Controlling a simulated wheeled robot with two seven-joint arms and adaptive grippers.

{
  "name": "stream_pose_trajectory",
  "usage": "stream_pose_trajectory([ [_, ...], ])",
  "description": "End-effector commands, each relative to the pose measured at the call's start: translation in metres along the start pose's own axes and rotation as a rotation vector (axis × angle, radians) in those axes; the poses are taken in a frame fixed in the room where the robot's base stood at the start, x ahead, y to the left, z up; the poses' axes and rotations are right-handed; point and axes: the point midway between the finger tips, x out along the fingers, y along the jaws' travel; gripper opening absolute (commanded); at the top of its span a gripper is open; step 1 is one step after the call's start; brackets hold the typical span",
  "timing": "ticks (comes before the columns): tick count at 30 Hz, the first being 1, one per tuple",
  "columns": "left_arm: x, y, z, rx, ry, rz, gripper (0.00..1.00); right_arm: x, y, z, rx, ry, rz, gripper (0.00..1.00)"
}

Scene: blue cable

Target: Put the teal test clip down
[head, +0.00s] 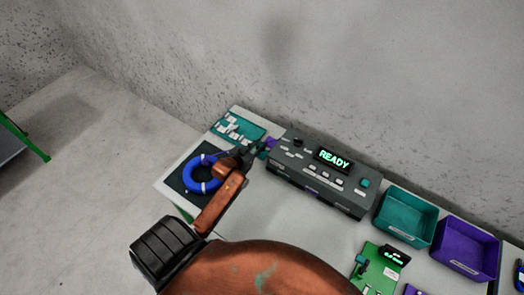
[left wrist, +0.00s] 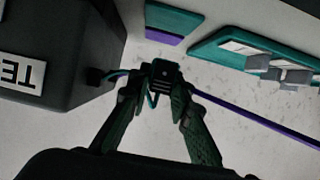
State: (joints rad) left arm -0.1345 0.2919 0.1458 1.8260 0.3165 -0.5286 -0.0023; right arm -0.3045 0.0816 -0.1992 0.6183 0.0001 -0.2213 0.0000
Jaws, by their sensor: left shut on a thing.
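My left gripper (head: 245,155) is at the left end of the tester, just right of the blue cable coil (head: 190,175). In the left wrist view, its fingers (left wrist: 160,92) are shut on a small dark clip (left wrist: 163,73) with a bit of teal lead beside it; I take it as the teal test clip. The clip is held above the pale table, beside the tester's dark end (left wrist: 60,50). A teal and purple pad (left wrist: 172,22) lies just beyond the clip. My right gripper is not in view.
The grey tester (head: 320,180) reads READY. A teal card with white labels (head: 240,128) lies at the back left. A teal bin (head: 405,218), a purple bin (head: 468,250) and a green circuit board (head: 380,270) are at right. A purple lead (left wrist: 250,115) crosses the wrist view.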

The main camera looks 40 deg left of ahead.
Motion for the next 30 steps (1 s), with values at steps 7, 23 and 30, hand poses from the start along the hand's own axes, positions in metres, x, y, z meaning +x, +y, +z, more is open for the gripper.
stream_pose_trajectory([
  [7,0.018,0.006,0.019,-0.002,-0.004,0.000,0.09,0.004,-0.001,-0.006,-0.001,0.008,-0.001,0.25],
  [23,0.026,0.005,0.038,0.000,0.000,-0.001,0.09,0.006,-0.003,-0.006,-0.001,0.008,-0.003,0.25],
  [30,0.025,0.005,0.038,0.000,0.000,-0.001,0.35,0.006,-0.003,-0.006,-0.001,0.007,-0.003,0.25],
])
